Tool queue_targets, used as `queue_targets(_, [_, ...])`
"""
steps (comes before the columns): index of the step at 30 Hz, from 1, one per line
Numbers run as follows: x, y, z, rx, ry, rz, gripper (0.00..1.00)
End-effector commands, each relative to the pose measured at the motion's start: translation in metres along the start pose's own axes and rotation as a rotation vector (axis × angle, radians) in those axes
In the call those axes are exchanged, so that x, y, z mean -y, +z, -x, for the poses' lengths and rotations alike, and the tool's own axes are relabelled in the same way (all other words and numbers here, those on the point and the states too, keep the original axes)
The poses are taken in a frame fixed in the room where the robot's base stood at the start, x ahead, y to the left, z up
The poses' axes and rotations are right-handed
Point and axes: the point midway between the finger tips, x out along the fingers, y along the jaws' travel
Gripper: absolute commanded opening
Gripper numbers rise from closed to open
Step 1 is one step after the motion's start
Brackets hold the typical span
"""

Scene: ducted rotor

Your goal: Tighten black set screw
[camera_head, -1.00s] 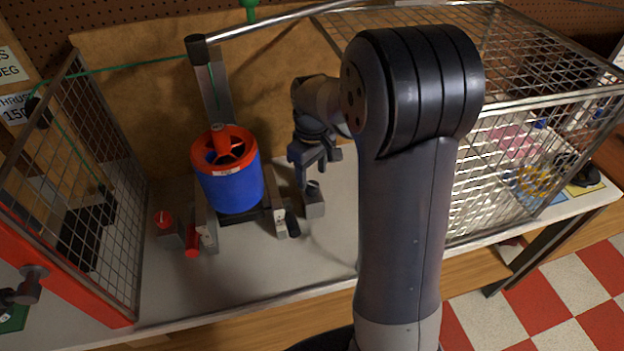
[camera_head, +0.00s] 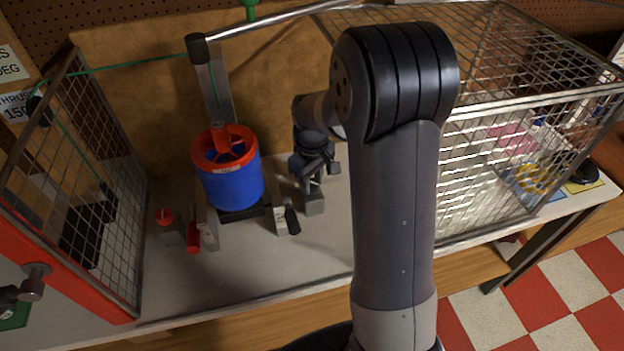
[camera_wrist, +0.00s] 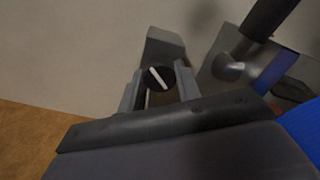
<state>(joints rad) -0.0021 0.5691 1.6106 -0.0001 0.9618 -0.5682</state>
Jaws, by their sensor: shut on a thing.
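The black set screw (camera_wrist: 158,77) has a round head with a white line across it, slanting from upper left to lower right in the wrist view. It sits at a small grey block (camera_head: 314,205) to the right of the ducted rotor (camera_head: 235,186). My gripper (camera_head: 315,178) is down at the block, and in the wrist view its two fingers stand on either side of the screw head, shut on it. In the head view the gripper hides the screw. The rotor has a blue duct and a red rim.
A red-topped screw (camera_head: 165,216) on another grey block and a red handle (camera_head: 193,238) stand left of the rotor. A black handle (camera_head: 292,218) is close to the gripper's left. Mesh guards stand at left (camera_head: 95,190) and right (camera_head: 500,160). The bench front is clear.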

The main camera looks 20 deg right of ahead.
Motion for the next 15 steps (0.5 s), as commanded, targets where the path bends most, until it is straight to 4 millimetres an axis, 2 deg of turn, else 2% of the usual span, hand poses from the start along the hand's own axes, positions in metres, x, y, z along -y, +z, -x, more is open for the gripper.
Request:
queue_targets(6, [0.0000,-0.0001,0.0003,0.000,0.000,0.000,0.09])
queue_targets(15, [-0.0001,-0.0002,-0.0002,-0.001,0.000,-0.049,0.09])
